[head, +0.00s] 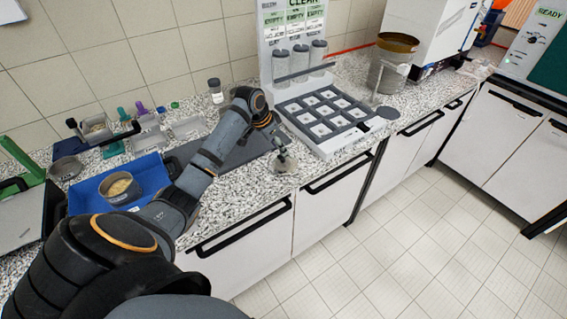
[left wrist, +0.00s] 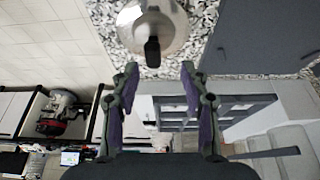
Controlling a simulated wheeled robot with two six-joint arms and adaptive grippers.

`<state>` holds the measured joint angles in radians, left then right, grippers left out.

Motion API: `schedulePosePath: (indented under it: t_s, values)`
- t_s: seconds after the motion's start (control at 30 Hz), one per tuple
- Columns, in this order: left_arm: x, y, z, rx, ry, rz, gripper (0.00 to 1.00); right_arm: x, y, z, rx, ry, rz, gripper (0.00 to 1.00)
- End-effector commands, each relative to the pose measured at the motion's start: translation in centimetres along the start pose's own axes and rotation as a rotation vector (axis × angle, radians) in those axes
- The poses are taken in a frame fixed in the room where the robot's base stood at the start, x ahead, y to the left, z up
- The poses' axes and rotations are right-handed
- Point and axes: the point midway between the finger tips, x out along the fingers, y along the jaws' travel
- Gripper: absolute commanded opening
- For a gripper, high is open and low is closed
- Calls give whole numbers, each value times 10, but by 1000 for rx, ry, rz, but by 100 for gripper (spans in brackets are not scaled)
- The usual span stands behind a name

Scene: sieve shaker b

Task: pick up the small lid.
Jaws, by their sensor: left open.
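The small lid (head: 284,165) is a round, shiny metal disc near the front edge of the speckled counter. In the left wrist view the lid (left wrist: 165,18) shows at the top, with a dark upright knob (left wrist: 152,50). My left gripper (head: 278,146) is right above the lid in the head view and hides part of it. In the left wrist view my left gripper (left wrist: 160,74) is open and empty, its fingers apart to either side of the knob's line; the knob appears beyond the fingertips. My right gripper is not in view.
A dark grey mat (head: 232,148) lies left of the lid. A white rack with a grid tray (head: 325,143) stands close to its right. A blue tray (head: 90,190) with a filled sieve (head: 120,188) is at the left.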

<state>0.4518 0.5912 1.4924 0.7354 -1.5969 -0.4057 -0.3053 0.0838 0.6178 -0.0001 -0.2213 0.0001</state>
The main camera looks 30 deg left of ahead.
Motion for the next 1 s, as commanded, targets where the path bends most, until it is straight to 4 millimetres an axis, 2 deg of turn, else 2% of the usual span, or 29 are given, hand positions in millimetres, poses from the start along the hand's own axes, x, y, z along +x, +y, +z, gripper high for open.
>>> schedulePosePath:
  t_s: [0.03, 0.1, 0.17, 0.23, 0.33, 0.43, 0.57, 0.9, 1.0]
  values:
    - [3, 2, 0, -1, -2, 3, 45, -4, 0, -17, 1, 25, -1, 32]
    - [13, 6, 1, -2, -3, 6, 45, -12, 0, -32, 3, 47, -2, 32]
    - [24, 8, 1, -2, -3, 6, 45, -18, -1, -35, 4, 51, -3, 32]
    - [37, 7, 2, -3, -2, 4, 45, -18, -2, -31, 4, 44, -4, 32]
    - [48, 7, 2, -1, -2, 2, 45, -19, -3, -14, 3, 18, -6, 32]
    - [51, 6, 3, 0, -1, 0, 45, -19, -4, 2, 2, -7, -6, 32]
    - [51, 6, 3, 0, -1, 0, 45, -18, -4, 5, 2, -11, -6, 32]
    - [50, 6, 3, 0, -1, 0, 0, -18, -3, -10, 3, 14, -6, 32]
    - [50, 6, 3, 0, -1, 0, 0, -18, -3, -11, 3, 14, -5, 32]
